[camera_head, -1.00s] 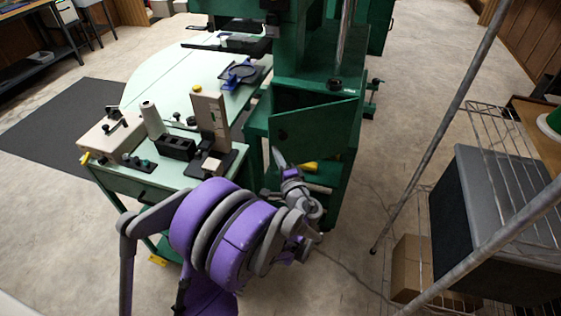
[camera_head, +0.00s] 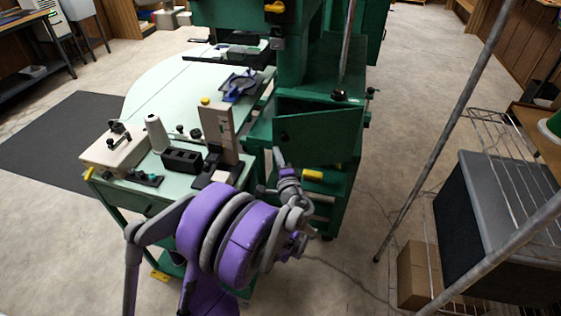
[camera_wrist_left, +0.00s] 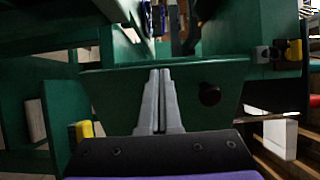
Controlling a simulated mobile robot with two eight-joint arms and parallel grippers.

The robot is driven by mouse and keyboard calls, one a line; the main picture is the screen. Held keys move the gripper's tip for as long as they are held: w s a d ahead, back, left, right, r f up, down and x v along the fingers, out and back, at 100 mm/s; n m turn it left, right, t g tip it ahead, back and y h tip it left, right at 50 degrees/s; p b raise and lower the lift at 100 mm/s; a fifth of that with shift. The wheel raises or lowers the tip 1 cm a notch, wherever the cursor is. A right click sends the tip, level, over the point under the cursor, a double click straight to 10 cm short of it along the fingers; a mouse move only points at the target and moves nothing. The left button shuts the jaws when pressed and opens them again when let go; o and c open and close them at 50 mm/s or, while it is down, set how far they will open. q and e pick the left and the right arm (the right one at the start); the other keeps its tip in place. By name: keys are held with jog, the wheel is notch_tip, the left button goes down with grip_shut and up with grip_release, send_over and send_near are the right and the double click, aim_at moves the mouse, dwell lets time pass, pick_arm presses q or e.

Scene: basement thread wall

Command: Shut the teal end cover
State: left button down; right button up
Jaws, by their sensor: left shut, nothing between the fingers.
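The teal end cover (camera_head: 318,135) is a dark green panel at the near end of the green machine. It stands at an angle to the body, with a dark gap above its top edge, so it looks partly open. In the left wrist view the cover (camera_wrist_left: 110,95) spans the middle and carries a round black knob (camera_wrist_left: 209,94). My left gripper (camera_head: 278,157) is shut and empty, at the cover's lower left in the head view. In the wrist view its fingers (camera_wrist_left: 160,100) overlap the panel; I cannot tell whether they touch it. My right gripper is out of view.
A pale green table (camera_head: 180,85) with fixtures and a white cone lies left of the machine. A yellow part (camera_head: 312,175) sits below the cover. A wire rack (camera_head: 500,140) with a grey-topped bin (camera_head: 510,180) stands at right. Floor between rack and machine is clear.

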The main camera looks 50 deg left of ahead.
pick_arm(q)
jog(key=w+x, duration=0.1)
jog(key=x, duration=0.9)
jog(key=shift+d, duration=0.35)
